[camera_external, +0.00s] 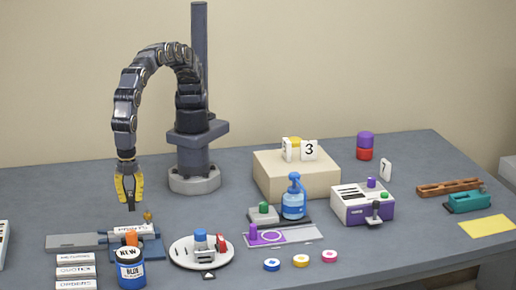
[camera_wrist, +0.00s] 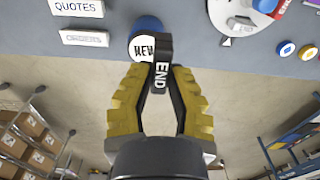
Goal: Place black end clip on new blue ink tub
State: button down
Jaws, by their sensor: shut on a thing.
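My gripper (camera_external: 130,190) has yellow fingers and is shut on the black end clip (camera_external: 132,207), which hangs at its tips. In the wrist view the clip (camera_wrist: 161,62) shows the white word END between the fingertips of my gripper (camera_wrist: 162,82). The new blue ink tub (camera_external: 130,275) stands upright at the table's front left, marked NEW and BLUE. My gripper is above and behind it, with the clip clear of it in the external view. In the wrist view the clip partly covers the tub (camera_wrist: 147,24) and its NEW label.
Table is clear behind my gripper.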

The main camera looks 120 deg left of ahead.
send_over(129, 254)
notch_tip(129, 254, down, 6)
jog(key=shift+d+f, duration=0.1)
jog(key=shift+f, duration=1.55)
jog(key=c, duration=1.1)
grip_release()
jog(key=shift+f, duration=0.15)
jog(key=shift+c, duration=0.2)
notch_tip(129, 254, up, 12)
